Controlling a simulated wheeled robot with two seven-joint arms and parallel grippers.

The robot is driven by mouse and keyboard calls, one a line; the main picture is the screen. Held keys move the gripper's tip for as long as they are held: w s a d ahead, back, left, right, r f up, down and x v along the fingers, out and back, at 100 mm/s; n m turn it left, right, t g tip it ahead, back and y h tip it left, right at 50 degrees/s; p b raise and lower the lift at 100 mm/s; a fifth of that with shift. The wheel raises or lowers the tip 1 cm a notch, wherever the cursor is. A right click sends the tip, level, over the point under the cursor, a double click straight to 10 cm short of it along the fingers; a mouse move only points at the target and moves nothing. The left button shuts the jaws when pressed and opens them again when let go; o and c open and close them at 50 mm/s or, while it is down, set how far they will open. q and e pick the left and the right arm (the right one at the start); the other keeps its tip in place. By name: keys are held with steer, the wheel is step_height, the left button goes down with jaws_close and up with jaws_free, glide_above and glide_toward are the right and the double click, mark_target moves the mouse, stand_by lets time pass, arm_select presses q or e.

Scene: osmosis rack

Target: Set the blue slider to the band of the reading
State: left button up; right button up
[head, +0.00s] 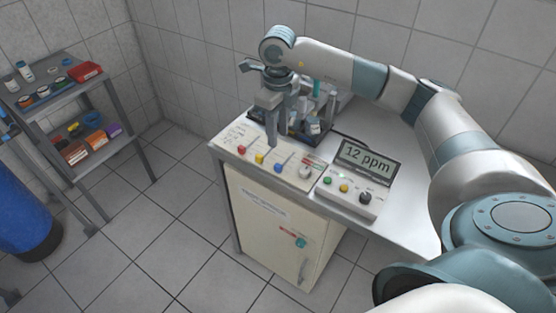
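The blue slider knob (280,166) sits near the front edge of a pale slider panel (229,139) on the bench, between a yellow knob (259,158) and a white knob (305,172). A red knob (242,149) is at the left end. The panel's printed band marks are too small to read. My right gripper (273,143) points down over the panel, just behind the yellow and blue knobs. Its fingers overlap in this view, so opening and any contact are unclear. My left gripper is out of view.
A dark rack with bottles (314,124) is behind the gripper. The bench top (405,205) is clear at right. A shelf (90,83) and blue cylinder (25,215) stand left.

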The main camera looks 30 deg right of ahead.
mark_target(278, 165)
step_height(278, 165, down, 11)
steer(key=p, duration=0.3)
steer(key=shift+p, duration=0.3)
steer(key=shift+f, duration=0.75)
jaws_close()
